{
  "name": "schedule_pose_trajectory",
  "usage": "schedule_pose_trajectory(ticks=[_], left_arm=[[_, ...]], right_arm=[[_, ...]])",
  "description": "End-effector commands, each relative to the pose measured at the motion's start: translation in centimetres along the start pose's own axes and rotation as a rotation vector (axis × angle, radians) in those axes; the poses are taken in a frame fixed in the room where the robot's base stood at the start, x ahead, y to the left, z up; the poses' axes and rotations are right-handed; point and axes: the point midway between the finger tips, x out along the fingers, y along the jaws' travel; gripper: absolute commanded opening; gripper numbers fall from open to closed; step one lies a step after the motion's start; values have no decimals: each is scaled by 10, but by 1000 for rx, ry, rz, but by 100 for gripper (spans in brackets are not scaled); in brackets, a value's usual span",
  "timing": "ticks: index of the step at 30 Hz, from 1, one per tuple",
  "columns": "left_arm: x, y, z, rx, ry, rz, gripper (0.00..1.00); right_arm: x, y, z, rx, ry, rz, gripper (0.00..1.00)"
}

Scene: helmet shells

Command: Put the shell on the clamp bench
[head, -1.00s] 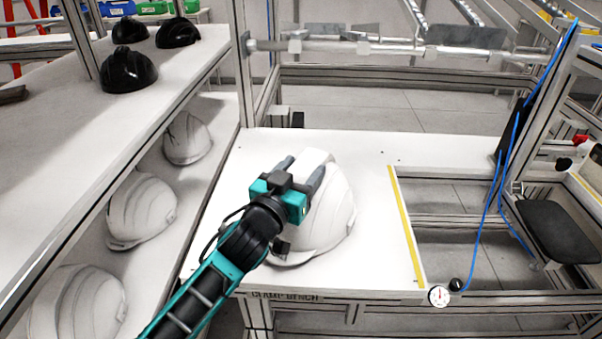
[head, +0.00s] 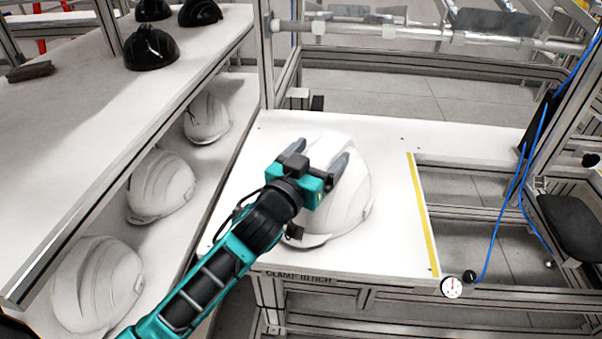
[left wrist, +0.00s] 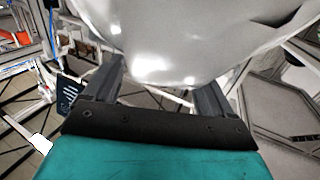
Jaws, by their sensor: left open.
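A white helmet shell (head: 348,200) rests on the white top of the clamp bench (head: 395,240), dome up. My left gripper (head: 321,158) is open at the shell's upper left side, with its two fingers spread apart over it. In the left wrist view the shell (left wrist: 180,40) fills the top of the picture just beyond the two open fingers (left wrist: 168,95). Whether the fingers touch the shell cannot be told. The arm hides the shell's lower left part. My right gripper is not in view.
Several white shells, one of them here (head: 162,186), sit on a lower shelf at the left. Black shells (head: 151,47) stand on the upper shelf. A yellow strip (head: 423,215), a dial gauge (head: 452,287) and a blue hose (head: 507,200) lie right of the shell.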

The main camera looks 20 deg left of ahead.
Motion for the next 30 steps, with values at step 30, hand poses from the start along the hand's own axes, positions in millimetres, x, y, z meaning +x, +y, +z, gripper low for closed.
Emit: schedule_pose_trajectory(ticks=[30], left_arm=[[-111,0,0,0,0,-2,85]], right_arm=[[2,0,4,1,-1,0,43]])
